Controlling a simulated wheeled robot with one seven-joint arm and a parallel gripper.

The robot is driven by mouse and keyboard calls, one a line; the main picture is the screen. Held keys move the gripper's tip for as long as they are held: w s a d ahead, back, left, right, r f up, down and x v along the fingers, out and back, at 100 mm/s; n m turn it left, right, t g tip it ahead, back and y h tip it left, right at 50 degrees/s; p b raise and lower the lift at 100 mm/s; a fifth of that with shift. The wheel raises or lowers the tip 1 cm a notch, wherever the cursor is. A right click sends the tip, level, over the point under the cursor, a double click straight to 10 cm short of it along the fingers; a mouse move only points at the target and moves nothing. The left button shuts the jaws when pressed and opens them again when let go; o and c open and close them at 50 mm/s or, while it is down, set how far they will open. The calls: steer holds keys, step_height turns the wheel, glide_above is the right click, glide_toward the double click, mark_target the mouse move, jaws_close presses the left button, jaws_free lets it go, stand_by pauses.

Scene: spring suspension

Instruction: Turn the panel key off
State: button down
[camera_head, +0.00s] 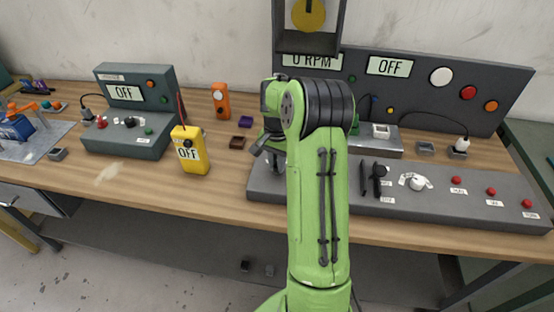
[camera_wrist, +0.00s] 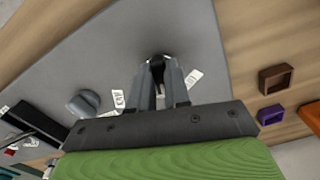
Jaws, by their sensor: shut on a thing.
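The grey control panel (camera_head: 340,211) lies along the front of the bench and fills much of the wrist view (camera_wrist: 110,45). My gripper (camera_wrist: 159,80) points down at the panel's left end, its fingers closed around a small dark part, the panel key (camera_wrist: 158,61). Small white labels sit on both sides of the fingers; their text is too small to read surely. In the head view my gripper (camera_head: 270,150) is mostly behind my green arm, and the key is hidden there. The exact angle of the key cannot be told. The upright board's displays read "0 RPM" (camera_head: 312,60) and "OFF" (camera_head: 389,66).
Right of my arm the panel carries a black lever (camera_head: 379,172), a white knob (camera_head: 417,183) and several red buttons. To the left stand a yellow meter (camera_head: 190,151), an orange device (camera_head: 221,101), a brown tray (camera_head: 237,142) and a grey instrument (camera_head: 128,140). Bare wood lies between them.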

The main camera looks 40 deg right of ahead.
steer(key=n+p, duration=0.1)
steer(key=n, duration=0.3)
steer(key=shift+r+n, duration=0.1)
steer(key=shift+n, duration=0.2)
steer(key=shift+s+d+n+p, duration=0.15)
steer(key=shift+n+p, duration=0.45)
steer(key=shift+n, duration=1.7)
steer(key=c, duration=1.1)
jaws_free()
step_height(320, 180, up, 16)
steer(key=p, duration=0.3)
